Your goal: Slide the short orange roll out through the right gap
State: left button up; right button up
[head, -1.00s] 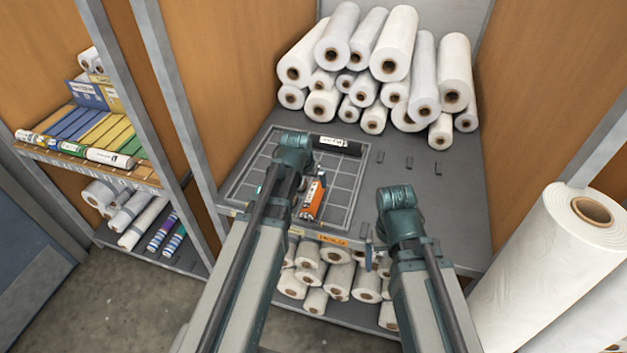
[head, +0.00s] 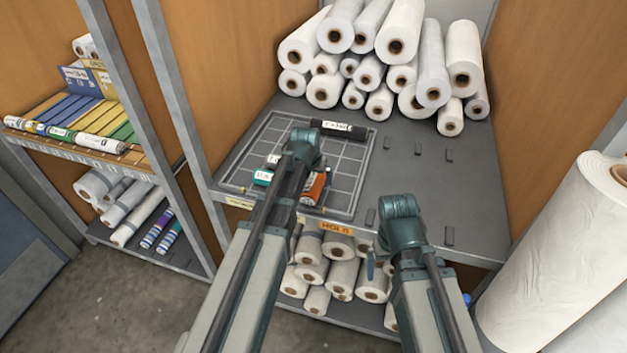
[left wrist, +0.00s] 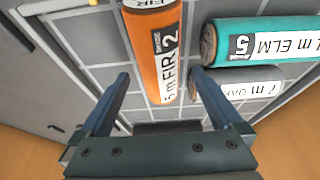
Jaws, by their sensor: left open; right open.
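The short orange roll (head: 314,188) lies on the gridded area (head: 340,195) of the shelf, right of my left arm; in the left wrist view the orange roll (left wrist: 157,45) carries a white label reading FIR 2. My left gripper (left wrist: 160,82) is open, one finger on each side of that roll's near end; I cannot tell whether they touch it. In the head view the left gripper's fingers are hidden below its wrist. My right gripper (head: 400,225) is at the shelf's front edge, its fingers mostly hidden. I cannot make out the right gap clearly.
A teal roll (left wrist: 265,40) and a greyish roll (left wrist: 240,82) lie right of the orange one in the wrist view. A black roll (head: 338,130) lies at the grid's back. Small dark blocks (head: 418,149) stand on the right shelf. White rolls (head: 395,45) are stacked behind.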

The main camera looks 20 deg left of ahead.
aim_at(315, 185)
pick_arm(q)
jog(key=shift+b+x, duration=0.3)
jog(key=shift+x, duration=0.45)
pick_arm(e)
jog(key=shift+f, duration=0.7)
pick_arm(q)
jog(key=shift+r, duration=0.1)
jog(key=c, duration=1.5)
jog(key=shift+s, duration=1)
jog(key=shift+s, duration=0.15)
jog(key=shift+s, duration=0.35)
